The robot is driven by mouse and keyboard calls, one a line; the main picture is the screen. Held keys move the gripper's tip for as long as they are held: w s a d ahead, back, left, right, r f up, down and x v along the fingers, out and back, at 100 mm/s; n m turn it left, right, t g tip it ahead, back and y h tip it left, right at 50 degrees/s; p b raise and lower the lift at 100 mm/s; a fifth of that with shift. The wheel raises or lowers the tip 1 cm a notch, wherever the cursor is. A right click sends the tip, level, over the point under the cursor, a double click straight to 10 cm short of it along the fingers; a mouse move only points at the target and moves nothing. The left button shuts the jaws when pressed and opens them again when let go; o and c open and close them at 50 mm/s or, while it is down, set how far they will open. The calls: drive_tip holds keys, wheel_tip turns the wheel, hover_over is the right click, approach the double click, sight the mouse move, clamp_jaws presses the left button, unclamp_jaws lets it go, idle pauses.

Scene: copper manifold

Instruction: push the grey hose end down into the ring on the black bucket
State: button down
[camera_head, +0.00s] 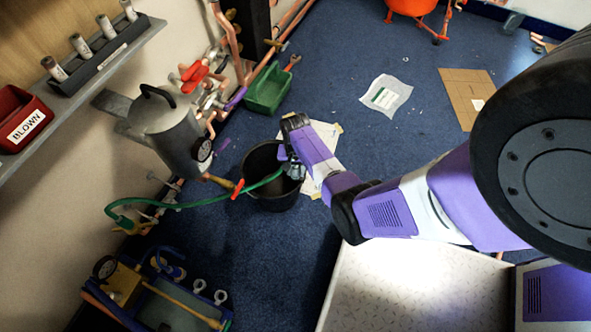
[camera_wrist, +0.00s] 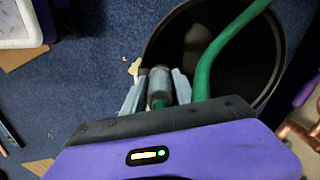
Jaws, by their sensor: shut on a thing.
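The black bucket (camera_head: 272,203) stands on the blue floor, and its dark inside (camera_wrist: 245,65) fills the upper right of the wrist view. My gripper (camera_head: 293,168) is at the bucket's right rim in the head view. In the wrist view its fingers (camera_wrist: 158,92) are shut on the grey hose end (camera_wrist: 159,80), beside the rim. The green hose (camera_wrist: 215,55) curves across the bucket mouth, and in the head view the hose (camera_head: 170,205) runs left to the wall pipes. I cannot make out the ring; a small tan bit (camera_wrist: 134,67) shows near the fingertips.
A steel tank with a gauge (camera_head: 172,135) and copper pipes stand left of the bucket. A green bin (camera_head: 268,90) is behind it. A blue-framed pump unit (camera_head: 150,295) sits at front left.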

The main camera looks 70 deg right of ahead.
drive_tip(key=c, duration=0.9)
unclamp_jaws()
drive_tip(key=shift+r+p, duration=1.85)
drive_tip(key=shift+r, duration=2.05)
